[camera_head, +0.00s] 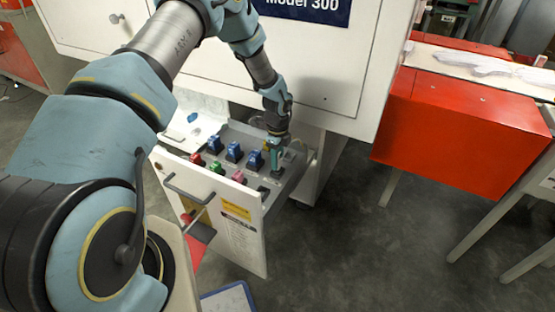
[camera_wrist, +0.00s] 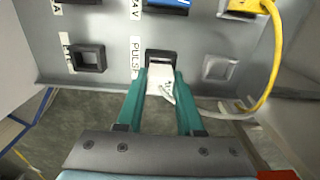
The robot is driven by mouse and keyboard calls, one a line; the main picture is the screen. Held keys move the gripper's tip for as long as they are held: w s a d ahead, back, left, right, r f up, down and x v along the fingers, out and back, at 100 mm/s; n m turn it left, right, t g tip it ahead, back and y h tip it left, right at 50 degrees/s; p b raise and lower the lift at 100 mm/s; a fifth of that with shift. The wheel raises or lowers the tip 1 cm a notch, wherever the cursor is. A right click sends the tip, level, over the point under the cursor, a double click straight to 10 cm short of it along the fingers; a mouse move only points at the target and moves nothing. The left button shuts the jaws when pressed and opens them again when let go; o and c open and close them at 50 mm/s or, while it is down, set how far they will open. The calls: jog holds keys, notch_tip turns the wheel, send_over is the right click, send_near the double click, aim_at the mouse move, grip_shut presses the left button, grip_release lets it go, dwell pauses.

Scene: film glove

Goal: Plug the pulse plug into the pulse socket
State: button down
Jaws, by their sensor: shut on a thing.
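In the wrist view my gripper (camera_wrist: 161,80) has its two teal fingers closed on the white pulse plug (camera_wrist: 159,82), one on each side. A pale cable runs from the plug to the right. The black-framed pulse socket (camera_wrist: 161,55) is beside a vertical label reading "PULS". The plug's far end meets or overlaps the near part of the socket; I cannot tell how deep it sits. In the head view my gripper (camera_head: 276,152) is at the right side of the open drawer's panel, and the plug is too small to make out.
An empty black socket (camera_wrist: 87,58) is left of the pulse socket, and a grey square socket (camera_wrist: 217,67) is right. A yellow cable (camera_wrist: 270,60) loops at the right. Blue, red and green plugs (camera_head: 234,151) stand on the panel. The drawer front (camera_head: 240,235) is near.

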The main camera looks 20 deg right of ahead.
jog(key=shift+f+b, duration=0.65)
jog(key=shift+f, duration=0.45)
jog(key=shift+c, duration=2.3)
grip_release()
jog(key=shift+r, duration=0.1)
notch_tip(320, 180, up, 11)
jog(key=shift+a+f, duration=0.1)
jog(key=w+a+r+n+p, duration=0.1)
jog(key=a+r+n+p, duration=0.3)
jog(key=a+r+n, duration=0.55)
jog(key=s+a+r+n+p, duration=0.3)
jog(key=s+a+r+n, duration=0.3)
jog(key=a+r+n, duration=0.3)
jog(key=s+a+r+n+t+p, duration=0.1)
jog(key=s+a+r+n+p, duration=0.2)
jog(key=a+r, duration=0.9)
jog(key=s+a+n, duration=0.3)
jog(key=a+n, duration=0.1)
jog(key=n, duration=0.1)
jog(key=shift+s+r+n+t+p, duration=0.15)
jog(key=shift+r+n+t+p, duration=0.15)
jog(key=shift+r+n+p, duration=0.1)
